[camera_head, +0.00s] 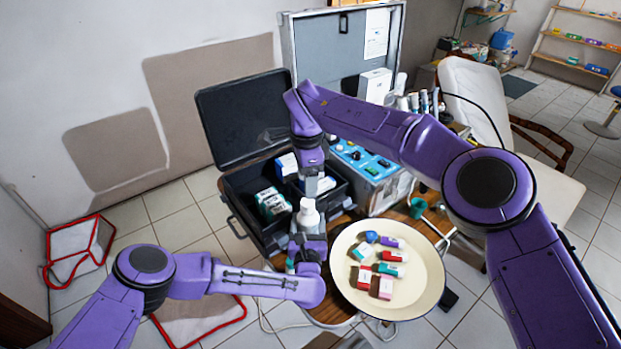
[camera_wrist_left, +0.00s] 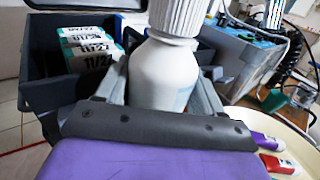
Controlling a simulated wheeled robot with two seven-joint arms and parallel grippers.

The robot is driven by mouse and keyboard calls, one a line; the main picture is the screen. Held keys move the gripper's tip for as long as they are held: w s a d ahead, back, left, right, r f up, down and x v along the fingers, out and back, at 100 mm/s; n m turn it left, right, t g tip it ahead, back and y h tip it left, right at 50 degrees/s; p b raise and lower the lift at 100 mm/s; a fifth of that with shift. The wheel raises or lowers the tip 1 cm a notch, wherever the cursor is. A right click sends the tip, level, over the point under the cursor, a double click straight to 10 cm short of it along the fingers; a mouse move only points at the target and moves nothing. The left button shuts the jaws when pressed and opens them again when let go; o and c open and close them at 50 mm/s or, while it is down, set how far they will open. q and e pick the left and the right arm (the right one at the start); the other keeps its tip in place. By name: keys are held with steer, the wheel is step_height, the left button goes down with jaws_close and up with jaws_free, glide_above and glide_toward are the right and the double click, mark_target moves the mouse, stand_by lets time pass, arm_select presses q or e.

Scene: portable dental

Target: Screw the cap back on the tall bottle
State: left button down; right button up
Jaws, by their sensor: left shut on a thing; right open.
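The tall white bottle (camera_head: 308,218) stands upright in my left gripper (camera_head: 308,243), whose fingers are shut around its body. The left wrist view shows the bottle (camera_wrist_left: 162,75) close up, with a white ribbed cap (camera_wrist_left: 180,17) sitting on its neck. Whether the cap is tight cannot be told. My right gripper (camera_head: 314,190) points down just above the bottle's top in the head view. It is open, and its fingertips are seen from behind and above, so the exact gap to the cap is unclear.
A black open case (camera_head: 240,205) with several small boxes (camera_head: 271,203) lies behind and left of the bottle. A cream round tray (camera_head: 425,285) with several tubes and small boxes is at right. A blue-grey equipment unit (camera_head: 375,185) stands behind.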

mark_target(309, 202)
steer(key=shift+d+f, duration=0.15)
steer(key=shift+f, duration=0.35)
step_height(309, 202, down, 7)
steer(key=shift+f, duration=0.1)
